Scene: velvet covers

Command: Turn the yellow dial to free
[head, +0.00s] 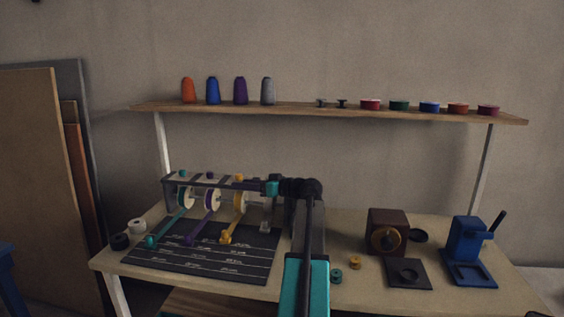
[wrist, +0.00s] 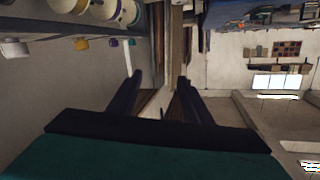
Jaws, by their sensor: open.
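In the head view, a rack at the left of the table carries a row of reels, with small coloured knobs along its top rail. The yellow dial (head: 239,177) sits on that rail above the yellow reel (head: 240,201). It also shows at the left of the wrist view (wrist: 82,44), where the scene looks upside down. My gripper (head: 256,185) is at the right end of the rack, to the right of the yellow dial. In the wrist view its two dark fingers (wrist: 159,82) are apart, with nothing between them. Any marking for the dial's setting is too small to read.
Teal and purple knobs (head: 210,174) stand left of the yellow one. A black mat (head: 245,265) with white lettering lies in front, under coloured arms. A brown box (head: 386,225) and a blue press (head: 467,240) stand right. A shelf (head: 320,109) with spools runs above.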

